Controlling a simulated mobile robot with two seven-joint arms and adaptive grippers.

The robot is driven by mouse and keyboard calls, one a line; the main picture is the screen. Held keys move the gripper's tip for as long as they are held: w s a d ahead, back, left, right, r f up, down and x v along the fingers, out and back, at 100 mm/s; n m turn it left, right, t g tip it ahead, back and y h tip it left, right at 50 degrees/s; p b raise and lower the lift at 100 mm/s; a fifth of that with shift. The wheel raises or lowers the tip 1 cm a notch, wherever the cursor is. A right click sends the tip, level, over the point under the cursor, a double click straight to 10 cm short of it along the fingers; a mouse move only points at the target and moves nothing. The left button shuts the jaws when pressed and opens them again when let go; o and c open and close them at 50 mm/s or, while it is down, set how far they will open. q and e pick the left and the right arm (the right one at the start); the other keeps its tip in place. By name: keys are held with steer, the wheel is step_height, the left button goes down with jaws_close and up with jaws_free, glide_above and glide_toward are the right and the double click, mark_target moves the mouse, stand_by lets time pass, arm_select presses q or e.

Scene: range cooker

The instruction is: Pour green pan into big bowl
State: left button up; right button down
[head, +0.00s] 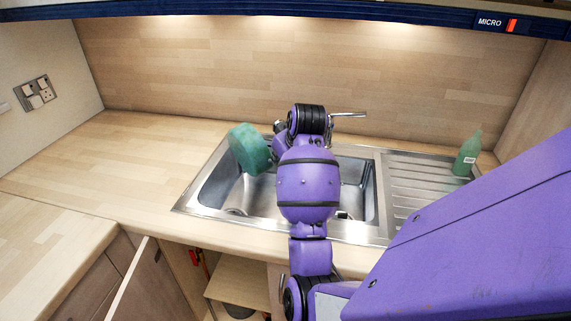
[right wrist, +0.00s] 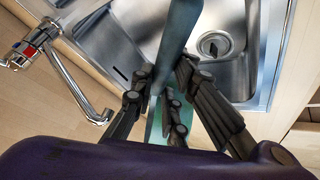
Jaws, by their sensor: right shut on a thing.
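The green pan (head: 250,149) is held tilted on its side above the left part of the sink in the head view. In the right wrist view a narrow teal part of the pan (right wrist: 180,30) runs between the fingers of my right gripper (right wrist: 165,76). That gripper is shut on it. In the head view my right arm hides the gripper and the grip. I cannot make out a big bowl in either view. My left gripper is not in view.
The steel sink (head: 213,186) is under the pan, with its tap (head: 349,115) behind my arm. A green bottle (head: 467,154) stands on the drainboard (head: 415,189) at right. The left worktop (head: 135,150) is clear. A cupboard door (head: 150,285) stands open below.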

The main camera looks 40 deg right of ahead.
steer(key=shift+d+r, duration=0.1)
steer(key=shift+d, duration=0.15)
steer(key=shift+w+d+y, duration=0.1)
steer(key=shift+d+y, duration=0.15)
steer(key=shift+y, duration=0.25)
steer(key=shift+d, duration=0.15)
stand_by(0.8)
steer(key=shift+d+m+y, duration=0.3)
steer(key=shift+d+y, duration=0.15)
steer(key=shift+y, duration=0.25)
steer(key=shift+d, duration=0.25)
stand_by(0.8)
steer(key=shift+d+f+y, duration=0.2)
steer(key=shift+d+y, duration=0.2)
steer(key=shift+y, duration=0.2)
steer(key=shift+d+m, duration=0.1)
steer(key=shift+m, duration=0.2)
stand_by(0.6)
